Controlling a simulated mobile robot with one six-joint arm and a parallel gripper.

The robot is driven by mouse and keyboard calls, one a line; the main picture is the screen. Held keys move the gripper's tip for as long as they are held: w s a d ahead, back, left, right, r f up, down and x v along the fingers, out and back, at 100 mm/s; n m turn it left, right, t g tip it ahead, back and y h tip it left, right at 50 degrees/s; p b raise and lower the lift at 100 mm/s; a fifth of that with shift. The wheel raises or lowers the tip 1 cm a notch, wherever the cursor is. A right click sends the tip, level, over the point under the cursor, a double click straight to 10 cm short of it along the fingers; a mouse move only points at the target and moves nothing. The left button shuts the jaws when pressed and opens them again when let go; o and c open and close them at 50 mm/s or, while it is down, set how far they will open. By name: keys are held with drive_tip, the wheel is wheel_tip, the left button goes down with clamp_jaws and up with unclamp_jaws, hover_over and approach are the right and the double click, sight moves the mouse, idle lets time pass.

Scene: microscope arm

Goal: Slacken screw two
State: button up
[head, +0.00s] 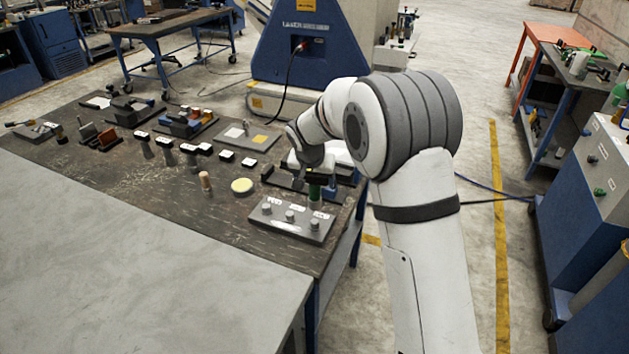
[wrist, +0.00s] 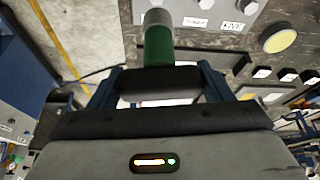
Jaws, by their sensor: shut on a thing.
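A grey plate (head: 272,228) near the table's right end carries three round metal screws, a left one (head: 266,208), a middle one (head: 289,216) and a right one (head: 315,225). Small white labels stand behind them, too small to read, so I cannot tell which is screw two. In the wrist view the green handle (wrist: 158,47) with a grey end sits between my jaws (wrist: 160,80). Whether the tool touches a screw is hidden.
Several labelled blocks and fixtures fill the back of the table (head: 130,190). The front-left grey surface (head: 120,260) is clear.

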sight(315, 199)
drive_tip(key=shift+b, duration=0.55)
wheel_tip(315, 199, down, 5)
drive_tip(key=b, duration=0.4)
drive_tip(key=shift+s+b, duration=0.1)
drive_tip(key=shift+b, duration=0.65)
idle(1.0)
drive_tip(key=shift+f+b, duration=1.55)
drive_tip(key=shift+b, duration=0.05)
idle(0.4)
drive_tip(key=shift+r+n+p, duration=0.1)
drive_tip(key=shift+n+p, duration=0.4)
drive_tip(key=shift+n, duration=0.1)
drive_tip(key=shift+n+y+p, duration=0.5)
drive_tip(key=shift+n+p, duration=0.15)
drive_tip(key=shift+n, duration=0.05)
drive_tip(key=shift+n+y+p, duration=0.3)
drive_tip(key=shift+n+p, duration=0.2)
drive_tip(key=shift+n, duration=0.2)
